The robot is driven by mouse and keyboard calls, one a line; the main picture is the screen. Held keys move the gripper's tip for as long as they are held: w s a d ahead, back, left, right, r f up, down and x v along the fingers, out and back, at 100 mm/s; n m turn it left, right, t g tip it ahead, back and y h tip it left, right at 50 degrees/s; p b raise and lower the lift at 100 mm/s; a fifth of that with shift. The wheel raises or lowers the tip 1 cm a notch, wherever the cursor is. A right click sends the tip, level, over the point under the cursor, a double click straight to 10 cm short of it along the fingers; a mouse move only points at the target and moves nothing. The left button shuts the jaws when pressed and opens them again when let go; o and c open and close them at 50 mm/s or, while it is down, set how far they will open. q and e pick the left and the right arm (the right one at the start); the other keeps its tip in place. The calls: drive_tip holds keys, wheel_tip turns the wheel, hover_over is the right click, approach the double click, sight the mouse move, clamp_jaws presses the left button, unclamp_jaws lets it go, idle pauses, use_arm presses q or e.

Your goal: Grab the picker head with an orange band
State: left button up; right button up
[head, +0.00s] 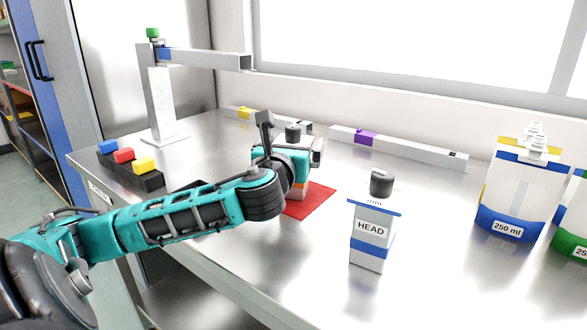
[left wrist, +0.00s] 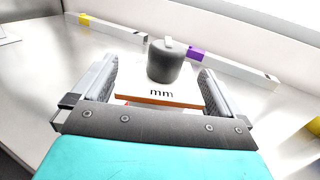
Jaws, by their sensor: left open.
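The picker head with an orange band (head: 300,190) stands on a red mat (head: 310,205) on the metal bench. In the head view my left gripper (head: 290,148) hides most of it; its dark knob and a bit of orange show. In the left wrist view its grey knob (left wrist: 164,62), pale top marked "mm" and orange edge (left wrist: 150,99) lie between the two fingers of my left gripper (left wrist: 160,75). The fingers are open, one on each side of it, with gaps visible. My right gripper is not in view.
A blue-banded picker head labelled HEAD (head: 370,232) stands to the right. A 250 ml bottle (head: 517,190) is further right. Bars with yellow (head: 245,113) and purple (head: 365,138) parts lie behind. A stand (head: 160,100) and a coloured block rack (head: 130,168) are left.

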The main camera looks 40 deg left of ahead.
use_arm(q)
drive_tip(key=shift+w+a, duration=0.15)
drive_tip(key=shift+w, duration=0.15)
drive_tip(key=shift+c, duration=0.2)
drive_tip(key=c, duration=1.7)
